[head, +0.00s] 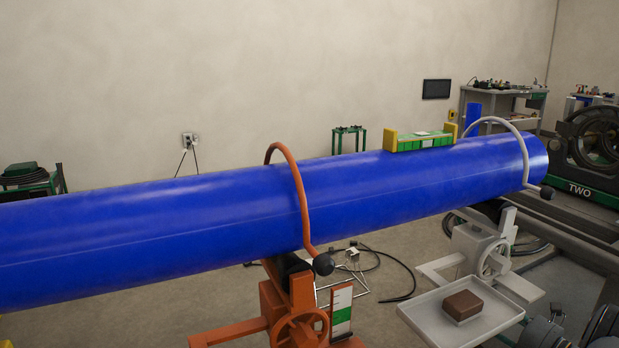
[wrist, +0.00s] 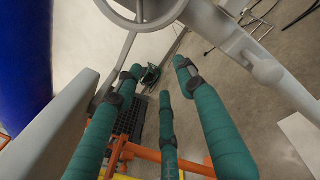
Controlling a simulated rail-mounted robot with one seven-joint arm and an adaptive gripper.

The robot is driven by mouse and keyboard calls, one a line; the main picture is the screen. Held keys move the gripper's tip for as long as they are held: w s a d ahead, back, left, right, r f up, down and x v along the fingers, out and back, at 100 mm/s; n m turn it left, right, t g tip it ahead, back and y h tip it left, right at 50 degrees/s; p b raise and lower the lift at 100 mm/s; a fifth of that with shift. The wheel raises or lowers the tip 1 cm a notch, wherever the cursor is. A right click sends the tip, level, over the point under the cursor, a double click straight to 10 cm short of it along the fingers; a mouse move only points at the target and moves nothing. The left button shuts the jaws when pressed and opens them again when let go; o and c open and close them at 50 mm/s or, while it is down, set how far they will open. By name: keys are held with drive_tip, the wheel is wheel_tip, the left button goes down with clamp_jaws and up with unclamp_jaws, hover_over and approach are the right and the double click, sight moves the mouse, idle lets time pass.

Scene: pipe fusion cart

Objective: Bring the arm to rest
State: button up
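My gripper (wrist: 158,80) shows in the wrist view with three teal-wrapped fingers. Their tips are spread apart and nothing is held between them, so it is open and empty. In the wrist view, a grey handwheel (wrist: 143,15) shows beyond the fingertips at the top, and the blue pipe (wrist: 18,60) is at the left edge. Whether the fingers touch anything cannot be told, but no contact shows.
The blue pipe (head: 400,195) rests on an orange stand (head: 290,306) and a grey stand (head: 475,242). A green-and-yellow level (head: 423,142) lies on the pipe. A grey tray (head: 425,316) holds a brown block (head: 462,305). Orange bars (wrist: 145,154) cross below the fingers.

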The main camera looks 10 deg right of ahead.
drive_tip(key=w+a+f+n+g+y+b, duration=0.15)
drive_tip(key=w+a+f+b, duration=0.25)
drive_tip(key=a+f+b, duration=0.65)
drive_tip(key=w+a+f+n+y+b, duration=0.35)
drive_tip(key=a+b, duration=0.45)
drive_tip(key=b, duration=0.7)
drive_tip(key=a+m+t+b, duration=0.3)
drive_tip(key=a+b, duration=0.9)
drive_tip(key=b, duration=0.4)
drive_tip(key=shift+s+r+m+t, duration=0.3)
drive_tip(key=shift+s+m+t, duration=0.05)
drive_tip(key=shift+s+m, duration=0.15)
drive_tip(key=shift+a, duration=0.1)
